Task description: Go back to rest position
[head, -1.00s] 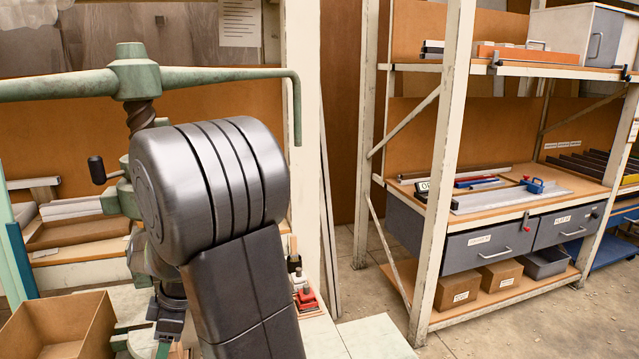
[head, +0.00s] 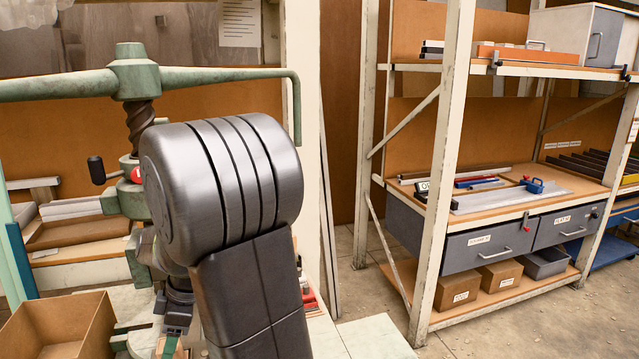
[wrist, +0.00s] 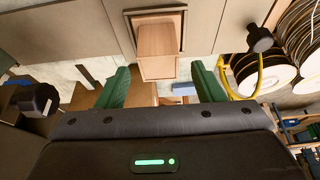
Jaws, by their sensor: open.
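The green fly press (head: 135,77) stands at the left in the head view, with its long handle bar across the top and its screw below. My own arm's dark grey links cover much of the press body and the bench behind. In the wrist view my gripper (wrist: 164,88) shows two green fingers spread wide apart. It is open, and nothing is held between the fingers. A light wooden block or box (wrist: 157,50) shows beyond the fingertips; I cannot tell how far off it is.
An open cardboard box (head: 62,325) sits at the lower left. A shelving rack (head: 450,150) with drawers, boxes and tools fills the right. The floor (head: 470,340) in front of it is clear.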

